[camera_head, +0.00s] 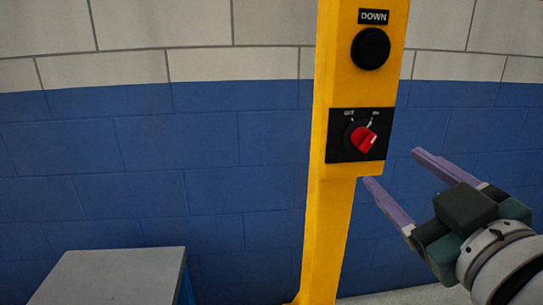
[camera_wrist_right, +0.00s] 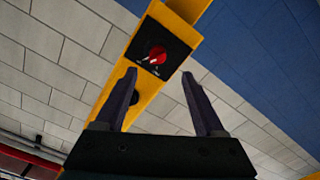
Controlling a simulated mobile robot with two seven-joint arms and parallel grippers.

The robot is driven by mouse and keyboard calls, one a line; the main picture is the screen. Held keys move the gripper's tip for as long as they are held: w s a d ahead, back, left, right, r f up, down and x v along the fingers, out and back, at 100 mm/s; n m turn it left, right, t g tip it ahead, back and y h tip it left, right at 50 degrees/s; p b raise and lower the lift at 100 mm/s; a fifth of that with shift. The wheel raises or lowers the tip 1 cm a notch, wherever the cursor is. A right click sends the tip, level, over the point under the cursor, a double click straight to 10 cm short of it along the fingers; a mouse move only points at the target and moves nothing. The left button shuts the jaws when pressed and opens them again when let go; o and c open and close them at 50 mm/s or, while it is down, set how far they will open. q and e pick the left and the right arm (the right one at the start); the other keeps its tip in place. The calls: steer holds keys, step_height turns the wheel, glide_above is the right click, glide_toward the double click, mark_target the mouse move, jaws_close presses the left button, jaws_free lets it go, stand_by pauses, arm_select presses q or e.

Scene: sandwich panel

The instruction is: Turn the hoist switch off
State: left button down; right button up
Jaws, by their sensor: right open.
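The hoist switch is a red rotary knob (camera_head: 364,139) on a black plate (camera_head: 342,150) fixed to a yellow post (camera_head: 325,230). Small white labels stand above the knob, OFF at left and ON at right; the knob appears turned toward ON. My right gripper (camera_head: 390,166) is open and empty, to the lower right of the plate and apart from the knob. In the right wrist view the knob (camera_wrist_right: 157,54) shows just beyond and between the open fingertips (camera_wrist_right: 158,73). My left gripper is not in view.
A black button (camera_head: 370,48) under a DOWN label sits on the post above the switch. A grey-topped box or table (camera_head: 115,275) stands at lower left. A blue and white block wall (camera_head: 220,150) is behind. The space right of the post is free apart from my arm.

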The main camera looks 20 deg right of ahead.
mark_target(370, 145)
steer(key=x, duration=0.4)
steer(key=p+x, duration=0.1)
steer(key=x, duration=0.3)
steer(key=shift+d+r, duration=0.2)
steer(key=shift+d, duration=0.05)
steer(key=shift+w+d, duration=0.1)
steer(key=shift+w, duration=0.5)
jaws_close()
